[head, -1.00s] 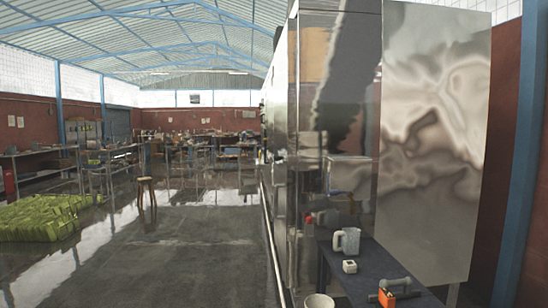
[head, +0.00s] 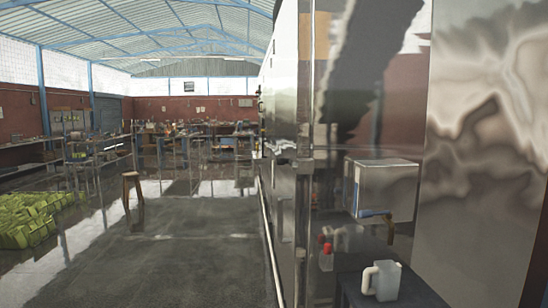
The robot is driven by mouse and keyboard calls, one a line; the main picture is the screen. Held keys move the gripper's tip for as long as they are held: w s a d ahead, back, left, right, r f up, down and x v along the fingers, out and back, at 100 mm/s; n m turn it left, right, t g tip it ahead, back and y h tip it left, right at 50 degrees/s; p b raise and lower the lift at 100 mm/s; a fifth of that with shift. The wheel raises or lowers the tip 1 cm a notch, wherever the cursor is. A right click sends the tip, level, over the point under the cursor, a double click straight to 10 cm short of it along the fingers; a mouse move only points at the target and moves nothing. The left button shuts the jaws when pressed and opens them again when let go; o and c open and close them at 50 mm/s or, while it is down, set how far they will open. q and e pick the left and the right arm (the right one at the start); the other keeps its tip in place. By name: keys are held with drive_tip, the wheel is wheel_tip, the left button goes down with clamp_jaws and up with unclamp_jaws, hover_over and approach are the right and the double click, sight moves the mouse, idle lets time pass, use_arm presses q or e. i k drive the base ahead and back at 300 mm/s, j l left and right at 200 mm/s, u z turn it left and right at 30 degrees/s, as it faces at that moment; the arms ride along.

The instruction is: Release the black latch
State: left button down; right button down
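The tall steel machine (head: 285,130) fills the middle and right of the head view, with shiny, mirror-like panels on its front. I cannot make out a black latch on it with certainty; small dark parts along its far left side are too small to tell. A metal box (head: 385,190) with a blue edge and a small red part (head: 327,248) show in the shiny front panel; I cannot tell whether they are reflected or seen through it. Neither of my grippers is in view.
A grey pitcher (head: 387,282) stands on a dark table (head: 425,296) close in front of the machine. Open concrete floor (head: 190,265) runs along the machine's left side. A wooden stool (head: 131,178) and green crates (head: 28,220) stand left. Cluttered workbenches (head: 190,138) stand at the back.

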sight(280, 161)
drive_tip(key=i+l+u, duration=0.1)
drive_tip(key=i, duration=1.65)
